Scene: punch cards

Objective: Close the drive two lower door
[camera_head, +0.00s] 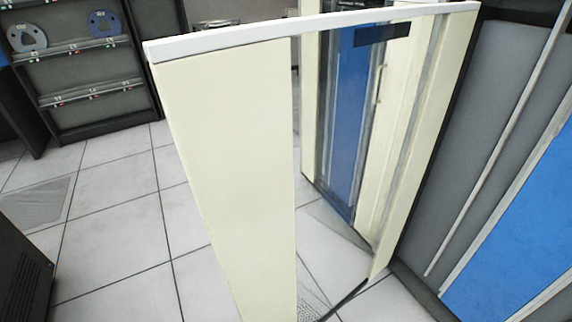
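A cream door (225,160) with a white top edge stands swung open across the middle of the view, upright. Its near part is a solid cream panel. To the right is an open or clear section, with a cream strip (428,140) at the far right side beside a grey cabinet. The door's bottom runs out of the frame. No label shows whether this is the drive two lower door. My gripper is not in view, and nothing is seen touching the door.
A grey and blue cabinet (490,130) fills the right side. A blue and cream cabinet (352,115) stands behind the door. A rack with tape reels (80,75) is at the back left. A dark unit (22,270) is at lower left. Tiled floor (115,225) is clear left of the door.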

